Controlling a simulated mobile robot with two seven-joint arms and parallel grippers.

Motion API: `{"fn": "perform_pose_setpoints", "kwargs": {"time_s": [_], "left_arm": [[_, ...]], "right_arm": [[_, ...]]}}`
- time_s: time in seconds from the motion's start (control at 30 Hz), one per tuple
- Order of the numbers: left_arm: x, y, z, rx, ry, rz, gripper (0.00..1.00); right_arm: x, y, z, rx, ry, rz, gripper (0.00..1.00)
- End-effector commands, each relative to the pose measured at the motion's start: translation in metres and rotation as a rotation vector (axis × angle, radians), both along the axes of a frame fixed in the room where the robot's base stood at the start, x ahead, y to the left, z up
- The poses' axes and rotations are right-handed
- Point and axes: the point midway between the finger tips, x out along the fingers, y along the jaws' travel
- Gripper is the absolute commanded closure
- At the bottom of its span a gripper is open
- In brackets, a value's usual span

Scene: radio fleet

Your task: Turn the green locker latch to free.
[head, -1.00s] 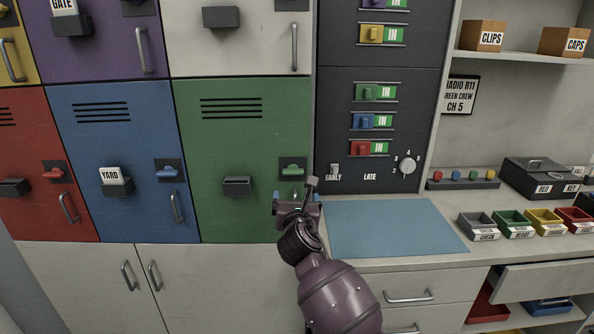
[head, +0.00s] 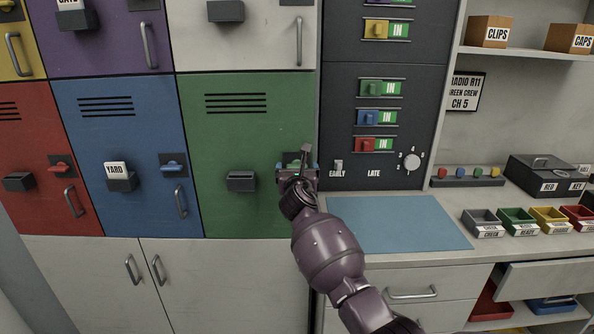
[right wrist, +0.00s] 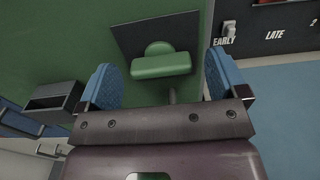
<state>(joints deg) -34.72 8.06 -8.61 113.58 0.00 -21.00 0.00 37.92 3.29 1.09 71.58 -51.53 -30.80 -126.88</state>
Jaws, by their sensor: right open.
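The green locker (head: 240,120) has a green latch (right wrist: 160,65) on a dark plate near its right edge. In the right wrist view the latch handle lies horizontal, with a round hub above it. My right gripper (head: 297,168) is at the latch in the head view and hides much of it. In the right wrist view the blue fingertips of my right gripper (right wrist: 160,85) are apart, one on each side of the latch handle, with nothing clamped between them. Whether they touch it I cannot tell. My left gripper is not in view.
A black holder (head: 241,181) sticks out from the green door left of my gripper. The dark panel (head: 345,130) with sliders and a knob (head: 412,162) is to the right. A blue mat (head: 400,223) on the counter is clear.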

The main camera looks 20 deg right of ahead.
Motion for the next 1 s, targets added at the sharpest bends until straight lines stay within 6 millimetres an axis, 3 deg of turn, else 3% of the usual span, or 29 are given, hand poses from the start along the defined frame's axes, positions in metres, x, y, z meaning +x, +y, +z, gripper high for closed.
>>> {"fn": "perform_pose_setpoints", "kwargs": {"time_s": [0.5,0.8,1.0], "left_arm": [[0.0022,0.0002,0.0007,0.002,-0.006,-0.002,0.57],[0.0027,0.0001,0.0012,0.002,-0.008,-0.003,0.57],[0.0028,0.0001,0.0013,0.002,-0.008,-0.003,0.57]], "right_arm": [[0.0101,-0.0028,0.0004,0.000,0.000,0.001,0.10],[0.0100,-0.0030,0.0003,0.000,0.000,0.001,0.56],[0.0099,-0.0031,0.0002,0.011,-0.003,0.001,0.58]]}}
